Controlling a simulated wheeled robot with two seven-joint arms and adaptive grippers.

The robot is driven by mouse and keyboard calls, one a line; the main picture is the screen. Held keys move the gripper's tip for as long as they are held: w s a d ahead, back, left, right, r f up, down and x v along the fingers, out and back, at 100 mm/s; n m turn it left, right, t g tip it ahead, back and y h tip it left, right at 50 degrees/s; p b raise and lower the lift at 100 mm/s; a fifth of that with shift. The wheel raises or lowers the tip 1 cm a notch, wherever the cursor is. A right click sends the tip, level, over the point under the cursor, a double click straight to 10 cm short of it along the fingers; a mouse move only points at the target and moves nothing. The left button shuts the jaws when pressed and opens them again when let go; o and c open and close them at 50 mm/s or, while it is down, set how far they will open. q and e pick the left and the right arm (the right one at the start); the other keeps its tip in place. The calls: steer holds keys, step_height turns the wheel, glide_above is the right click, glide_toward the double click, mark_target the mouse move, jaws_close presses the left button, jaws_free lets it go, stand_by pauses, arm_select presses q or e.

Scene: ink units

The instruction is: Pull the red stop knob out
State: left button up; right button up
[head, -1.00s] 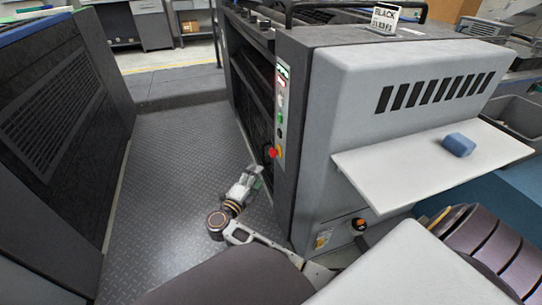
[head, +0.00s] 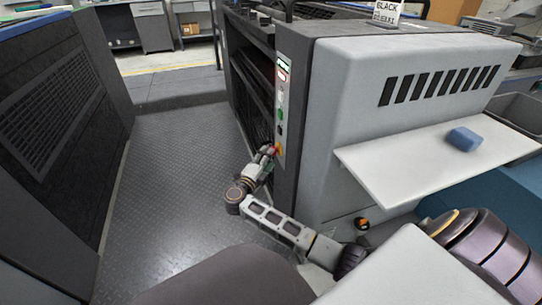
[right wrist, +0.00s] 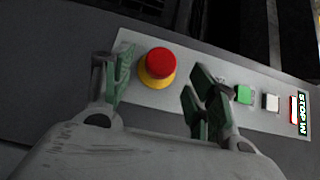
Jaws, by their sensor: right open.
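The red stop knob (right wrist: 161,62) sits on a yellow collar on a light control strip (right wrist: 215,100). In the head view the knob (head: 276,149) is partly hidden at the lower end of the strip on the press's near corner. My right gripper (head: 266,154) is right beside it. In the right wrist view my right gripper (right wrist: 158,82) is open, with one green-padded finger left of the knob and the others right of it. The knob shows between them, with gaps on both sides. A small display (right wrist: 302,113) reads "STOP IN". My left gripper is not in view.
A green button (right wrist: 242,94) and a white button (right wrist: 270,102) sit on the same strip, right of the fingers. The plate floor (head: 165,190) is clear.

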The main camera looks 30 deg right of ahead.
steer(key=shift+b+x, duration=0.65)
steer(key=shift+x, duration=1.4)
steer(key=shift+c, duration=0.3)
jaws_close()
